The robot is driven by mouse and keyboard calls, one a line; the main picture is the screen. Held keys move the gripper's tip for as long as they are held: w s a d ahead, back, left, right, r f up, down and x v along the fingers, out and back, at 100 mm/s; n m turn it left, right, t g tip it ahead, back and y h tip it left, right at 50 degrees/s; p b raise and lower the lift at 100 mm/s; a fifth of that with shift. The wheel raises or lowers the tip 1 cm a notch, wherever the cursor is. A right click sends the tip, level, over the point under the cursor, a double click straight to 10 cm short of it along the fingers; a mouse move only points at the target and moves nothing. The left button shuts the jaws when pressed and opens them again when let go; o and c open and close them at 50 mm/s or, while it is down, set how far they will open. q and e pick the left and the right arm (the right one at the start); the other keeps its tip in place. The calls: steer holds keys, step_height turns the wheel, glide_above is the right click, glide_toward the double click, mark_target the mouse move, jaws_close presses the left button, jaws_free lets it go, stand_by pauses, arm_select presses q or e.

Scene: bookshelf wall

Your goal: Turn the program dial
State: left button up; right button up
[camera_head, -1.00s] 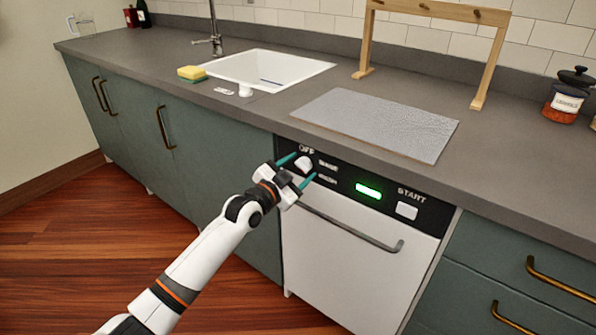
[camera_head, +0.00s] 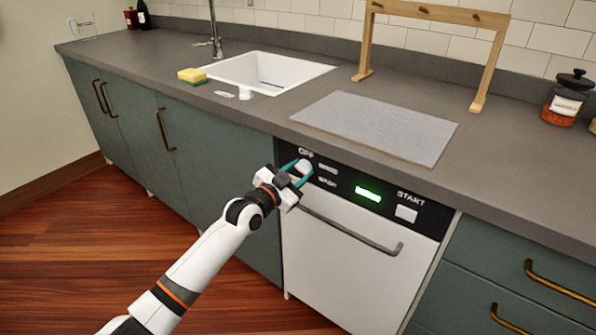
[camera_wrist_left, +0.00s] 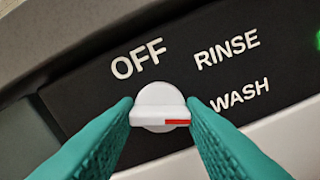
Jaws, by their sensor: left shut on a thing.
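The program dial (camera_wrist_left: 158,98) is a round white knob with a raised grip bar and a red mark on the bar's right half, low toward the WASH label. In the head view the dial (camera_head: 304,166) sits at the left of the dishwasher's black panel (camera_head: 335,179), beside the words OFF, RINSE and WASH. My left gripper (camera_head: 296,172) is shut on the dial, with its teal fingertips (camera_wrist_left: 160,112) on the left and right ends of the bar. My right gripper is not in view.
The panel also has a lit green display (camera_head: 368,194) and a white START button (camera_head: 406,213). The dishwasher handle (camera_head: 350,232) runs below. The counter (camera_head: 240,110) overhangs above, with a grey mat (camera_head: 375,125) on it.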

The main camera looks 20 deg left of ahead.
arm_select(q)
steer(key=n+p, duration=0.1)
steer(key=n, duration=0.4)
steer(key=shift+p, duration=0.4)
steer(key=n, duration=0.3)
steer(key=n+p, duration=0.1)
steer(key=n, duration=0.2)
steer(key=shift+n, duration=0.3)
steer(key=n, duration=0.5)
steer(key=shift+n, duration=0.3)
steer(key=shift+n+p, duration=0.3)
steer(key=shift+n, duration=0.5)
steer(key=n, duration=0.2)
steer(key=shift+n, duration=0.4)
steer(key=shift+n+p, duration=0.3)
steer(key=shift+n, duration=0.4)
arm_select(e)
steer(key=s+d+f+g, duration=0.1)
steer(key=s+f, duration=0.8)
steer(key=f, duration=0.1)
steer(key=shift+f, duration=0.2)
